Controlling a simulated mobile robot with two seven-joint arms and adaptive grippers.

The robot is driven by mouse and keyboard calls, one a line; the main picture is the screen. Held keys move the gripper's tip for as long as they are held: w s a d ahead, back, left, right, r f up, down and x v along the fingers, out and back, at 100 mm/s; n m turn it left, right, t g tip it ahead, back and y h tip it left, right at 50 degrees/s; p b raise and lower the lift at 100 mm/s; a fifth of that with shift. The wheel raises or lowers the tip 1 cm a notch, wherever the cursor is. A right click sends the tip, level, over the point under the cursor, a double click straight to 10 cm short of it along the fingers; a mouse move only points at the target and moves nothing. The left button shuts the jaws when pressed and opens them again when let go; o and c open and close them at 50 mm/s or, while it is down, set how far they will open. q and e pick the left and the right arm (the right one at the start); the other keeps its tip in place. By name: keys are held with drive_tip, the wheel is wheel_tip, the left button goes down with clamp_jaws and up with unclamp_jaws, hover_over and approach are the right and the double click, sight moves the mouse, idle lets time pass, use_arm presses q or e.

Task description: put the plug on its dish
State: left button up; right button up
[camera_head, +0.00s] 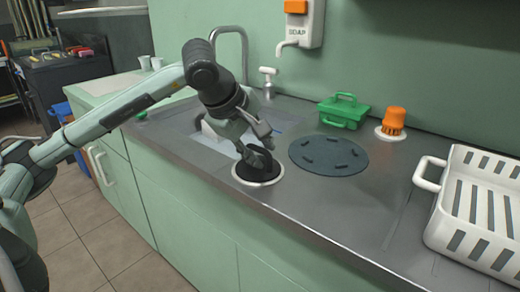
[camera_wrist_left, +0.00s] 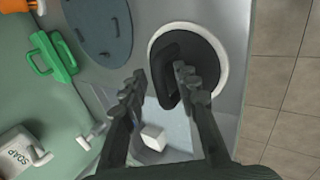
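The plug (camera_wrist_left: 205,53) is a dark disc with a black loop handle. It lies inside the white rim of its round dish (camera_wrist_left: 223,76) on the counter's front edge. In the head view the dish (camera_head: 236,180) shows as a white ring around the dark plug (camera_head: 262,177). My left gripper (camera_head: 258,152) is low over the plug, pointing down. In the left wrist view its fingers (camera_wrist_left: 160,78) are apart, with part of the handle between them. Whether a finger touches the handle I cannot tell. My right gripper is not in view.
The sink (camera_head: 208,137) with a tap (camera_head: 243,55) lies behind my left gripper; a white block (camera_wrist_left: 153,138) is in it. A grey round mat (camera_head: 328,155), a green caddy (camera_head: 343,111), an orange brush (camera_head: 394,119) and a white rack (camera_head: 480,210) stand to the right.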

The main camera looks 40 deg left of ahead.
use_arm(q)
drive_tip(key=v, duration=1.2)
drive_tip(key=shift+p, duration=0.35)
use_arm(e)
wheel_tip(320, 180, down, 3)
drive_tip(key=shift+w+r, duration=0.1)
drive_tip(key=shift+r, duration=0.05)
use_arm(q)
drive_tip(key=shift+r, duration=0.1)
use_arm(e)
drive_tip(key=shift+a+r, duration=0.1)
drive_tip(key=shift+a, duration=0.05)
